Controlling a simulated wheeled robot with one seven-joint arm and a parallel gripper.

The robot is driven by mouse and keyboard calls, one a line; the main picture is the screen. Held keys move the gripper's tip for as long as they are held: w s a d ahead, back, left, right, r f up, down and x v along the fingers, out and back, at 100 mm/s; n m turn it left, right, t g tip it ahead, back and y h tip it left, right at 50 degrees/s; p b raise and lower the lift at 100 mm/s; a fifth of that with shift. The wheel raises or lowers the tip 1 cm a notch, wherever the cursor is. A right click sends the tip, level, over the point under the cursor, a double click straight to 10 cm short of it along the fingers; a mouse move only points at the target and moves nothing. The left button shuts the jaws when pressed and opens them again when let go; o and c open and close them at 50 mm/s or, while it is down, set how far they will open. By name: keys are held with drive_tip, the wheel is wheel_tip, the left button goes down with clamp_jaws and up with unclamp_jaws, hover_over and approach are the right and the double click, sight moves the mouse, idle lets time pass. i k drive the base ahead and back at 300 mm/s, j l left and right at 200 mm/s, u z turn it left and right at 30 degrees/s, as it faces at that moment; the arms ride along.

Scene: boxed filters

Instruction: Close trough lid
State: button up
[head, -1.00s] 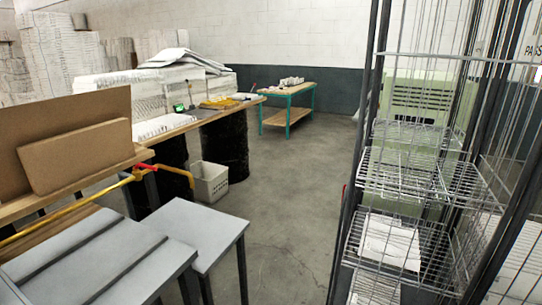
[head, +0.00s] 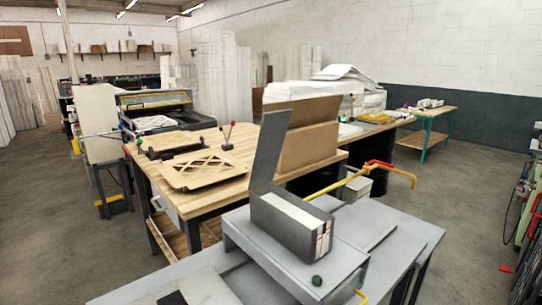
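The trough (head: 275,225) is a dark grey, open-topped box on a raised grey stand, near the middle of the head view. Its lid (head: 270,148) is a tall flat grey panel standing up at the trough's far left end, tilted slightly to the right, so the trough is open on top. Pale boxed filters (head: 298,217) lie in a row inside it, with printed ends showing at the near right end. My gripper is not in view.
A green knob (head: 317,281) sits on the stand's front. A yellow bar with a red part (head: 378,164) reaches out behind the trough. A wooden workbench (head: 200,196) with cardboard stands behind left. Open floor (head: 450,210) lies to the right.

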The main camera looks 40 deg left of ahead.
sight(274, 125)
drive_tip(key=j+u, duration=0.2)
drive_tip(key=j, duration=2.2)
